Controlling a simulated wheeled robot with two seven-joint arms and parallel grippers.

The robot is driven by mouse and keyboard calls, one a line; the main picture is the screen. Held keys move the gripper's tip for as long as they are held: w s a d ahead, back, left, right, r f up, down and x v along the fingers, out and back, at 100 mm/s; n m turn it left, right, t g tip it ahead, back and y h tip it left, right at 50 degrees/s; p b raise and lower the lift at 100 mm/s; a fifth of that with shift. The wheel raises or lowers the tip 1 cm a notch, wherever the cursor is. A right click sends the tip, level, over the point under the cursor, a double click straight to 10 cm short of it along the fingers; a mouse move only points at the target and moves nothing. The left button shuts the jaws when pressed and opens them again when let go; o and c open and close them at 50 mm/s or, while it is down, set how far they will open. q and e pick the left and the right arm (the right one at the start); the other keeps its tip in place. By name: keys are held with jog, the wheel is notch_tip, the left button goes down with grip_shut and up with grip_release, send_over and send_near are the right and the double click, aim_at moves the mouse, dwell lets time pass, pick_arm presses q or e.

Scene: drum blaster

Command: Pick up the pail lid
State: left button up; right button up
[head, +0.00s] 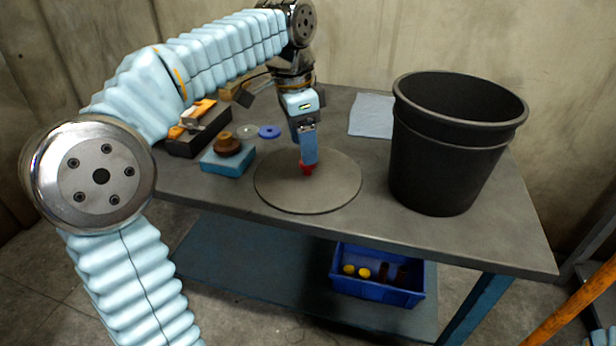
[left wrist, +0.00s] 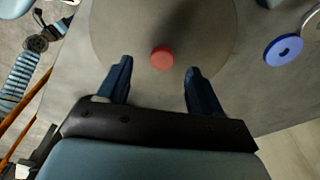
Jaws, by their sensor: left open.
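The pail lid (head: 285,195) is a flat grey disc lying on the table, with a small red knob (head: 308,169) at its middle. The lid (left wrist: 115,35) and its red knob (left wrist: 162,58) also show in the left wrist view. My left gripper (head: 308,163) points down over the lid, close to the knob. In the left wrist view its two dark blue fingers (left wrist: 160,76) are apart, with the knob just beyond the gap between the tips. A black pail (head: 445,165) stands open on the table, right of the lid. My right gripper is not in view.
Left of the lid are a blue block with a brown knob (head: 228,155), a blue ring (head: 269,132) and a dark tray with orange items (head: 200,130). A light cloth (head: 371,116) lies behind. A blue crate (head: 378,289) stands on the lower shelf. The table front is clear.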

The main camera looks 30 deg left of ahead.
aim_at(308, 169)
pick_arm(q)
jog(key=f, duration=0.2)
jog(key=w+f, duration=0.1)
jog(key=f, duration=0.1)
jog(key=shift+d+b, duration=0.15)
jog(key=shift+b, duration=0.15)
jog(key=c, duration=1.2)
